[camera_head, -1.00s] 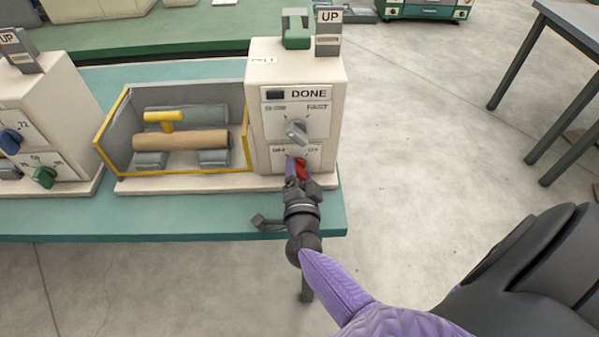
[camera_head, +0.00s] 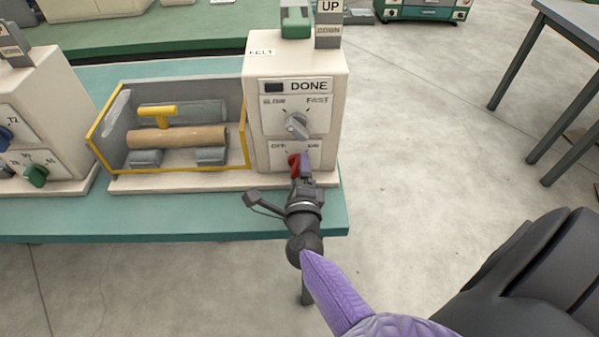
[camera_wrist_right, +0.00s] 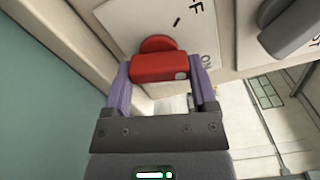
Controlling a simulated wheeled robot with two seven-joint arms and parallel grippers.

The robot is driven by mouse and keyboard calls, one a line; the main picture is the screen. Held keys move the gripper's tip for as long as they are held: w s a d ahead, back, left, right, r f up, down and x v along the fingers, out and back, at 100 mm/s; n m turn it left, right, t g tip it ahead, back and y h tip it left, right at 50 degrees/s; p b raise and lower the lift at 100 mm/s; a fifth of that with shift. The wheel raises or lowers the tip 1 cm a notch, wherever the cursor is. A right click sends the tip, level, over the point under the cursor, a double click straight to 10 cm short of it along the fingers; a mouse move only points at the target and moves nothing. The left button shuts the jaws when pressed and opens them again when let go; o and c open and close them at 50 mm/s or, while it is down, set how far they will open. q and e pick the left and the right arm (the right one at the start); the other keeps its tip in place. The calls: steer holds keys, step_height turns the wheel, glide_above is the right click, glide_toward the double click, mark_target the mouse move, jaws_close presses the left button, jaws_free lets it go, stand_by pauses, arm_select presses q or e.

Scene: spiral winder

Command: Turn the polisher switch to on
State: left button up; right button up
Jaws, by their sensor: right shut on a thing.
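The switch is a red knob (camera_head: 294,166) on a white plate marked OFF at left and ON at right, low on the front of a cream machine (camera_head: 259,110). My right gripper (camera_head: 301,172) is at this knob. In the right wrist view its purple fingers (camera_wrist_right: 158,88) are on both sides of the red knob (camera_wrist_right: 160,67) and shut on it. The knob's white mark is at its right end there, near the partly hidden ON lettering. My left gripper is not in view.
A grey SLOW/FAST knob (camera_head: 297,127) sits just above, under a DONE display (camera_head: 297,87). A yellow-edged tray (camera_head: 180,170) with a brown roller (camera_head: 178,137) adjoins at left. Another machine (camera_head: 40,110) stands further left.

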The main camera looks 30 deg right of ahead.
steer(key=shift+f+m+b, duration=0.2)
steer(key=shift+m+b, duration=0.5)
steer(key=shift+m, duration=1.6)
steer(key=o, duration=1.2)
steer(key=shift+c, duration=0.2)
